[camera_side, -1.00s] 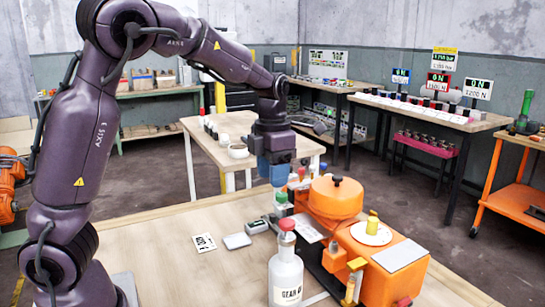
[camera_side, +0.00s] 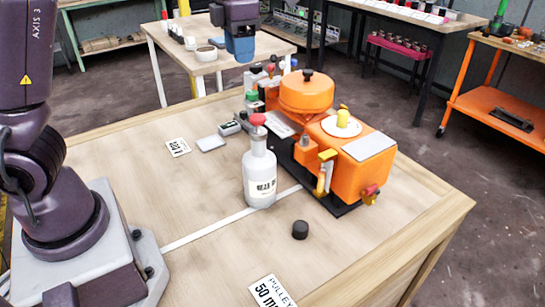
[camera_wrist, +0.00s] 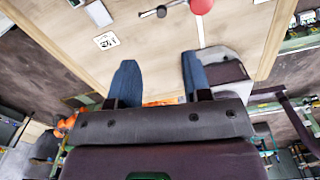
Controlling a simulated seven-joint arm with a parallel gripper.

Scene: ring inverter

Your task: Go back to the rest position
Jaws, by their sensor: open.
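My gripper (camera_side: 240,47) hangs high in the upper part of the side view, beyond the far edge of the wooden workbench in the picture and apart from everything on it. In the wrist view its two blue fingers (camera_wrist: 160,80) are spread apart with nothing between them. The rest position itself is not marked in either view.
The wooden bench (camera_side: 200,260) bears an orange machine (camera_side: 350,160), a white bottle with a red cap (camera_side: 260,178), a black knob-like piece (camera_side: 300,229), and printed cards (camera_side: 178,147). A lighter table (camera_side: 180,45) stands behind. The bench's front middle is largely clear.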

